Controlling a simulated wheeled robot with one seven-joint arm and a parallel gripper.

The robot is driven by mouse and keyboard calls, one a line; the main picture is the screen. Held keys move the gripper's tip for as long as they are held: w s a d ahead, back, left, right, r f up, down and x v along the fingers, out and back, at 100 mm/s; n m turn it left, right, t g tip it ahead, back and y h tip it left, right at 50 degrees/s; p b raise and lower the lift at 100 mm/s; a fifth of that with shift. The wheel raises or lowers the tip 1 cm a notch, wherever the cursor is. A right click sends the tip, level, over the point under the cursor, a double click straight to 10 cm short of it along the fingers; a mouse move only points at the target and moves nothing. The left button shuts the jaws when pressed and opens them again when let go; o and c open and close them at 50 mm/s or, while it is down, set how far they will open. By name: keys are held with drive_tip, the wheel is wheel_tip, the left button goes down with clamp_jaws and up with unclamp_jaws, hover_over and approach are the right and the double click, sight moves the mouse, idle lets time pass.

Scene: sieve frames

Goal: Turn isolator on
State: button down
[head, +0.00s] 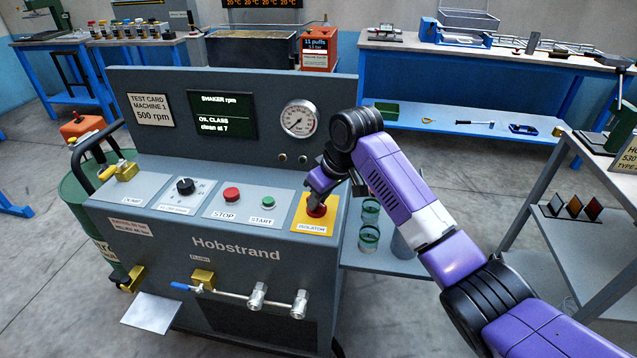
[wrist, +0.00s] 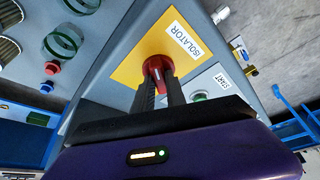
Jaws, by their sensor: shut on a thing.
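The isolator is a red rotary knob (head: 317,210) on a yellow plate (head: 309,226) labelled ISOLATOR, at the right end of the machine's sloping panel. My gripper (head: 318,199) reaches down onto it from above. In the wrist view the red knob (wrist: 157,68) sits at the tips of my gripper's two dark fingers (wrist: 159,84), which are shut on it. The yellow plate (wrist: 146,53) shows around the knob. The fingers hide part of the knob, and I cannot tell its set position.
Left of the isolator are a green START button (head: 268,202), a red STOP button (head: 232,194) and a black knob (head: 185,186). A gauge (head: 299,119) and a lit display (head: 221,115) stand behind. Green-rimmed glass jars (head: 369,238) stand close on the right.

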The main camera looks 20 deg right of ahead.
drive_tip(key=m+p, duration=0.2)
drive_tip(key=m+h+p, duration=0.1)
drive_tip(key=p, duration=0.1)
drive_tip(key=m+h+p, duration=0.1)
drive_tip(key=m+p, duration=0.1)
drive_tip(key=shift+a+r+m, duration=0.25)
drive_tip(key=shift+m, duration=0.05)
drive_tip(key=m+h+p, duration=0.1)
drive_tip(key=m+p, duration=0.1)
drive_tip(key=m, duration=0.1)
drive_tip(key=shift+f, duration=0.1)
drive_tip(key=shift+f+m+h+p, duration=0.1)
drive_tip(key=shift+m+h+p, duration=0.45)
drive_tip(key=shift+m, duration=0.65)
drive_tip(key=c, duration=1.4)
unclamp_jaws()
drive_tip(key=shift+o, duration=0.2)
drive_tip(key=v, duration=0.7)
drive_tip(key=shift+a+r+b, duration=0.2)
drive_tip(key=shift+r+b, duration=0.1)
drive_tip(key=shift+r, duration=0.1)
